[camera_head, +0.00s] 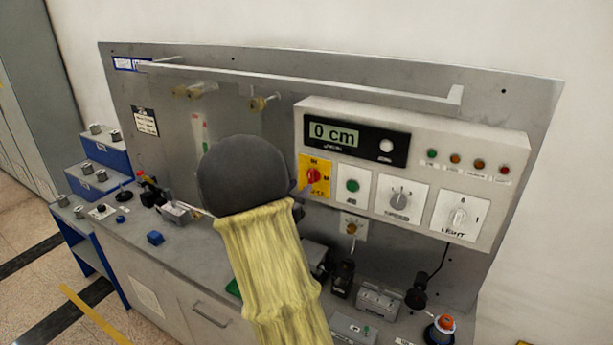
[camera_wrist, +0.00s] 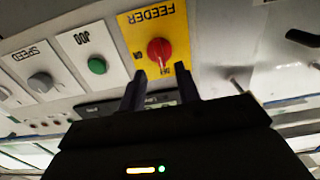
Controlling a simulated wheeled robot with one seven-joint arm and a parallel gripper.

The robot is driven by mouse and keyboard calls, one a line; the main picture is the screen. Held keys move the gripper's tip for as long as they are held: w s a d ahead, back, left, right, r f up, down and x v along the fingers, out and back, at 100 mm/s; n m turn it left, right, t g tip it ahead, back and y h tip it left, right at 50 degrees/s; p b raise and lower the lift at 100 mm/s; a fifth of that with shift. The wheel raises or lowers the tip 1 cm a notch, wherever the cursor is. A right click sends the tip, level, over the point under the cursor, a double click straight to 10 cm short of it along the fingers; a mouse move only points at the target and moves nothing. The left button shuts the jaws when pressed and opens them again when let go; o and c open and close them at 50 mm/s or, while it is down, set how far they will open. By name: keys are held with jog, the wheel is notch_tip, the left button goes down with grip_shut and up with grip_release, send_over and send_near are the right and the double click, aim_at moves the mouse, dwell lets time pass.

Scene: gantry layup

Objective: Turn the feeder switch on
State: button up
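The feeder switch is a red knob (camera_head: 313,176) on a yellow plate (camera_head: 325,163), at the left end of the white control box. In the wrist view, which is upside down, the red knob (camera_wrist: 159,50) sits below the word FEEDER on the yellow plate (camera_wrist: 178,22). I cannot tell clearly which mark the knob points to. My gripper (camera_wrist: 161,72) is open and empty, with its two dark fingers apart. Their tips are close to the knob, one toward each side. Contact is not visible. In the head view my arm hides most of the gripper.
A green JOG button (camera_head: 352,185), a SPEED dial (camera_head: 399,201) and a LIGHT switch (camera_head: 460,217) sit right of the feeder plate. A display (camera_head: 334,134) above reads 0 cm. A small lower knob (camera_head: 351,228) is under the box. A white rail (camera_head: 300,80) runs above.

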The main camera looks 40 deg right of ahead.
aim_at(310, 178)
jog(key=p+x, duration=0.1)
jog(key=x, duration=0.4)
jog(key=shift+c, duration=0.4)
grip_shut()
